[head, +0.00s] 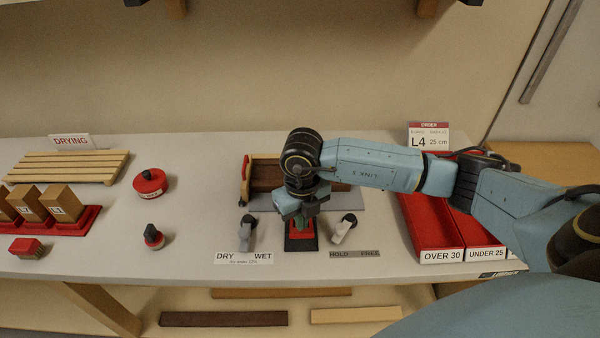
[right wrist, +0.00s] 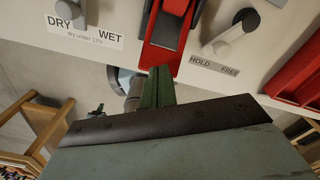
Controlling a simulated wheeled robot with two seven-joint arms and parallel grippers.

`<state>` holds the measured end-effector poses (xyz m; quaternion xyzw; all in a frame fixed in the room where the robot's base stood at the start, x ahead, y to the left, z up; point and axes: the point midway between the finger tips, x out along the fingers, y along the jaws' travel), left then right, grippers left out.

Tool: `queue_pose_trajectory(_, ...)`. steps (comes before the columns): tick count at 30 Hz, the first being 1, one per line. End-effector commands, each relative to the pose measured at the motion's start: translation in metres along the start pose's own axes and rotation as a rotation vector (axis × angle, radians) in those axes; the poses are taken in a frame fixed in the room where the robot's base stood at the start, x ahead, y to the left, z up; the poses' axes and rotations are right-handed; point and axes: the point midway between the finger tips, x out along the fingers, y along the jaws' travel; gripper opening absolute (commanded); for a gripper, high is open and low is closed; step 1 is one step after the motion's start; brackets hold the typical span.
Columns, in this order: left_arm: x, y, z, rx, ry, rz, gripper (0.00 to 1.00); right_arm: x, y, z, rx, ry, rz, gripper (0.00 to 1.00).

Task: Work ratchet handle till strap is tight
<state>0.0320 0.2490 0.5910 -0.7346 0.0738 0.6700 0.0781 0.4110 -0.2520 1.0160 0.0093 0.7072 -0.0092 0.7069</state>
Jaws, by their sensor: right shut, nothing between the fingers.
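The ratchet (head: 300,244) is a red and dark unit at the front middle of the bench, partly hidden under my right gripper (head: 302,222). In the right wrist view its red frame and dark handle (right wrist: 163,30) show at the top middle. My right gripper's green fingers (right wrist: 157,88) are shut and empty, with their tips close to the ratchet's near end. I cannot tell whether they touch it. I cannot make out the strap or its tension. A brown wooden piece (head: 266,172) lies behind my right arm, partly hidden. My left gripper is not in view.
A DRY/WET lever (head: 247,232) and a HOLD/FREE lever (head: 343,229) flank the ratchet closely. Red trays (head: 432,222) stand right.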

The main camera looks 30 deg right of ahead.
Motion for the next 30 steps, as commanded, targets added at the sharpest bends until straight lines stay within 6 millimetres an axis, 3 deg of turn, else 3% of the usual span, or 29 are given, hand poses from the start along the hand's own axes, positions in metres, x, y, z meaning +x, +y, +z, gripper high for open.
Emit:
queue_pose_trajectory(10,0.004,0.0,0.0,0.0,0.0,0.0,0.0,0.005,0.0,-0.001,0.0,0.0,0.0,0.0)
queue_pose_trajectory(30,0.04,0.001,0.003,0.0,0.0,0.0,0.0,0.052,0.003,-0.006,0.001,0.0,-0.001,0.0)
